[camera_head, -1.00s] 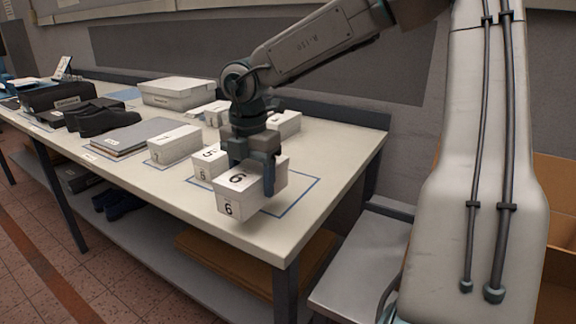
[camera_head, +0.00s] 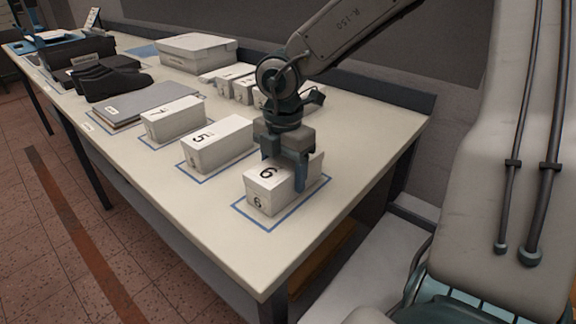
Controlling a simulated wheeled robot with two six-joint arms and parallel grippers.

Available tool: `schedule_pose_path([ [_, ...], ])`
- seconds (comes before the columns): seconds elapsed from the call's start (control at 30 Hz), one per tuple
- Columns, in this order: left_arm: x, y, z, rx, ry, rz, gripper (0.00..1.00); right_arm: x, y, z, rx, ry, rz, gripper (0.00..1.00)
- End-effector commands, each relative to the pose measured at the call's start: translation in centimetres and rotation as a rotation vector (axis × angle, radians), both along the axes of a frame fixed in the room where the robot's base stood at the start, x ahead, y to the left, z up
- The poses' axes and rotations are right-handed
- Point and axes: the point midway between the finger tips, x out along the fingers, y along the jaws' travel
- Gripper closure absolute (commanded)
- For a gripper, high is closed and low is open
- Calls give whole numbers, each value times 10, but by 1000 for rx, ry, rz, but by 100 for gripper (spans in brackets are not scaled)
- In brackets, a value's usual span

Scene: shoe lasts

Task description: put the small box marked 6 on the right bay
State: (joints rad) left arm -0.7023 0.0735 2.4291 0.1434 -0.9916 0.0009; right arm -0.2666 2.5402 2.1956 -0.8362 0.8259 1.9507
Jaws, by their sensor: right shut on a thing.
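The small white box marked 6 (camera_head: 266,191) is at the right end of the row, within the blue-outlined right bay (camera_head: 246,219). It looks to be on or just above the table top; I cannot tell whether it touches. My right gripper (camera_head: 286,177) comes down from above and is shut on this box, its fingers over the top and near side. The box marked 5 (camera_head: 216,146) sits in the middle bay, and the box marked 7 (camera_head: 174,120) in the bay left of it. My left gripper is not in view.
Several small white boxes (camera_head: 232,80) stand at the back beside my right arm. A large white shoe box (camera_head: 197,53), grey folders (camera_head: 143,103) and dark shoes (camera_head: 110,82) lie farther left. The table's front edge (camera_head: 222,264) is close to the right bay.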

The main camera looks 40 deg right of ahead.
Motion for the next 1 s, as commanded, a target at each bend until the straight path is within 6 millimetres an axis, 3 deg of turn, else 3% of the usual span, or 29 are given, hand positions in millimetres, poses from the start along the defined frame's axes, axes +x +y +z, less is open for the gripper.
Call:
schedule_pose_path([
  [0.4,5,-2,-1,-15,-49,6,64,-1,1,-5,-1,-2,-1,64],
  [0.43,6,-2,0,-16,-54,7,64,-1,1,-5,0,-2,-1,35],
  [0.53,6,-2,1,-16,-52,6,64,-1,1,-4,0,-2,-1,15],
  [1.0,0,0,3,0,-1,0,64,0,1,3,-1,-4,-1,15],
])
